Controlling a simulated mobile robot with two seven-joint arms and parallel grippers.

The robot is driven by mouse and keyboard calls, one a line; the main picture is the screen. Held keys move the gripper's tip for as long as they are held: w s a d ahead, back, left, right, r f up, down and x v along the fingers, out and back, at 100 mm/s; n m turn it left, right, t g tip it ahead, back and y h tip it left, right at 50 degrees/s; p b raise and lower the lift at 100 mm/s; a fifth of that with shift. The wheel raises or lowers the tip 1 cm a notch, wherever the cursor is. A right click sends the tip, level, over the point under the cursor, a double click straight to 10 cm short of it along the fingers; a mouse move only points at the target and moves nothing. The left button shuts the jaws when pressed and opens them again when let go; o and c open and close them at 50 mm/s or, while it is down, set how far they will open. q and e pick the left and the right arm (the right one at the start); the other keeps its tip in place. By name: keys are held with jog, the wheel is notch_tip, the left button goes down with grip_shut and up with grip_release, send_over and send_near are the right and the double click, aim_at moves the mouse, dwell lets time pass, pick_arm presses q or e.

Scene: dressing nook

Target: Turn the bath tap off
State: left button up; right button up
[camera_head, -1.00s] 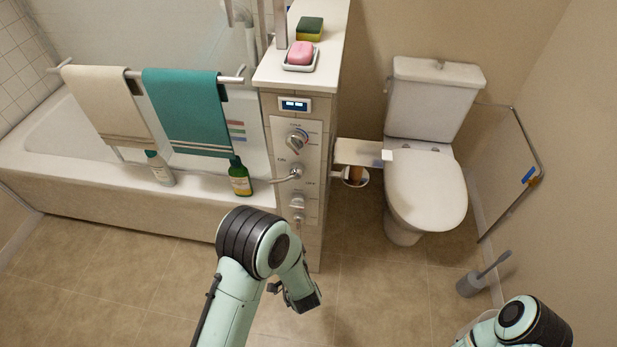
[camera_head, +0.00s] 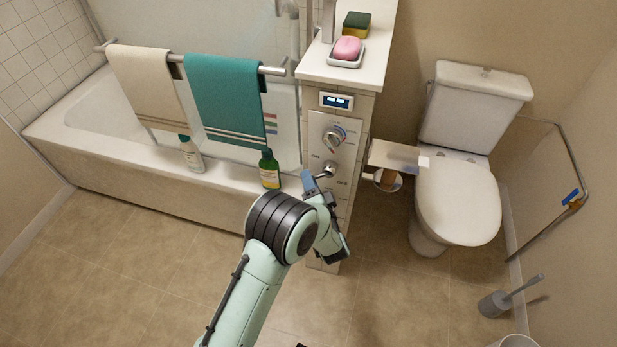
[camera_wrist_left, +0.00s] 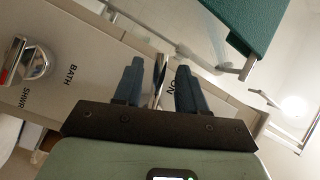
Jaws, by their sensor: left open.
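The bath tap is a chrome lever (camera_head: 326,170) on the panel at the end of the tub. It has ON marked to its left and OFF to its right, and points left toward ON. My left gripper (camera_head: 311,184) is at the lever, its bluish fingertips close to the panel. In the left wrist view the open fingers (camera_wrist_left: 159,82) stand on either side of the lever (camera_wrist_left: 160,68), with a gap on each side. Contact cannot be told. The ON label is partly hidden by a finger. My right gripper is out of view.
A dial (camera_head: 333,138) sits above the lever. A BATH/SHWR knob (camera_wrist_left: 35,63) shows in the left wrist view. A green bottle (camera_head: 269,170) stands on the tub rim left of the gripper. A teal towel (camera_head: 226,100) hangs above. The toilet (camera_head: 456,205) is at right.

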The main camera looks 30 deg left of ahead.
pick_arm(q)
jog(key=shift+x, duration=1.1)
grip_shut()
